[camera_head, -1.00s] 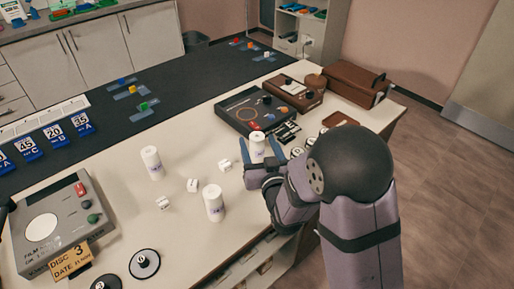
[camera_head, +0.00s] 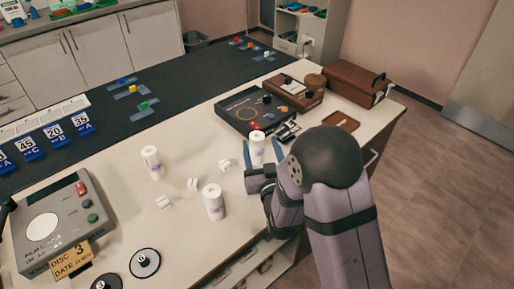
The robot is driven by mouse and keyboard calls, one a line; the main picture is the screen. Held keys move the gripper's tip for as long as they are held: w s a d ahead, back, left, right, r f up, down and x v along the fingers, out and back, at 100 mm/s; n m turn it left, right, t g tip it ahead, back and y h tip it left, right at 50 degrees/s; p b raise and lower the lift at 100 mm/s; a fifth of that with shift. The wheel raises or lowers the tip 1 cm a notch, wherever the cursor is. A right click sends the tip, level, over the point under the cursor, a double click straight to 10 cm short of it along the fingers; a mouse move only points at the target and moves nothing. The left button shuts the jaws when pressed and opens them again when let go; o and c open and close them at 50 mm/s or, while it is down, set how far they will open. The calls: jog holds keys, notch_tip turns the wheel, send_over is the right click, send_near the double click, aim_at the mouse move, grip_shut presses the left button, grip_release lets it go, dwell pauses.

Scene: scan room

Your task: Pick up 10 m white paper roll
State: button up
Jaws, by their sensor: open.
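Three white paper rolls stand upright on the light table. One roll (camera_head: 257,147) is at my gripper, one roll (camera_head: 152,163) is farther left, and one roll (camera_head: 214,202) is nearer the front. The print on the rolls is too small to read, so I cannot tell which is the 10 m one.
Small white labelled blocks (camera_head: 193,184) lie between the rolls. A dark device (camera_head: 246,104) stands close behind my gripper, with brown boxes (camera_head: 357,83) farther back. A grey device (camera_head: 58,222) and black-and-white discs (camera_head: 145,263) are at the front left.

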aim_at(258, 142)
jog(key=shift+p+x, duration=0.8)
jog(key=shift+x, duration=1.7)
jog(key=shift+a+f, duration=0.15)
jog(key=shift+f, duration=0.05)
jog(key=c, duration=1.2)
